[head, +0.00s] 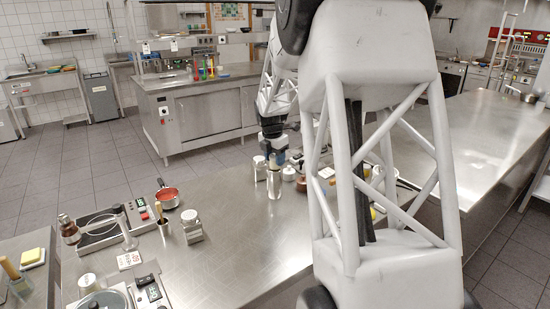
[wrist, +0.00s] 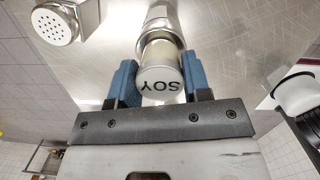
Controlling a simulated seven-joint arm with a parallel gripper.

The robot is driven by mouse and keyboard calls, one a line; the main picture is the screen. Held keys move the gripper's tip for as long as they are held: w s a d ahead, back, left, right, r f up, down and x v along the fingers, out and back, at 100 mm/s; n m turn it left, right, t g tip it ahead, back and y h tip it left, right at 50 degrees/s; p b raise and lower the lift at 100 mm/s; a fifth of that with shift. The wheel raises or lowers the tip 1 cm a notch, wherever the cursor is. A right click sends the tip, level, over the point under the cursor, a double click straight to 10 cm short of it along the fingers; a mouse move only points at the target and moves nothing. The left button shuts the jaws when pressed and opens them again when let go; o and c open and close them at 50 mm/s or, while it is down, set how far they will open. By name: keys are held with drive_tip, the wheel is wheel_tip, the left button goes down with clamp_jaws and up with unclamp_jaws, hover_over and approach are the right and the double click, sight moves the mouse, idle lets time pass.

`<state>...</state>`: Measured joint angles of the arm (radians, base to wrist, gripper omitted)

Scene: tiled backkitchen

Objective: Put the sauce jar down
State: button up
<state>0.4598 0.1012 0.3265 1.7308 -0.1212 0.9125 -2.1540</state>
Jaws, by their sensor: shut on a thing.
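The sauce jar (wrist: 160,82) has a pale round lid marked SOY. In the wrist view it sits between the two blue fingers of my gripper (wrist: 159,76), which is shut on it. A shiny metal cylinder (wrist: 157,22) lies in line just beyond the jar; I cannot tell whether the jar rests in it or on it. The jar is mostly hidden there by the fingers.
A metal shaker (head: 259,168) stands close on the left of the cylinder. Small jars and a brown pot (head: 301,184) stand on its right. The counter's front middle is clear.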

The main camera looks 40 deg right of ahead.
sight(272, 157)
drive_tip(key=o, duration=1)
drive_tip(key=shift+c, duration=0.2)
wheel_tip(272, 157, up, 12)
drive_tip(key=a, duration=0.1)
drive_tip(key=shift+s+a, duration=0.15)
drive_tip(key=shift+a, duration=0.1)
idle(0.4)
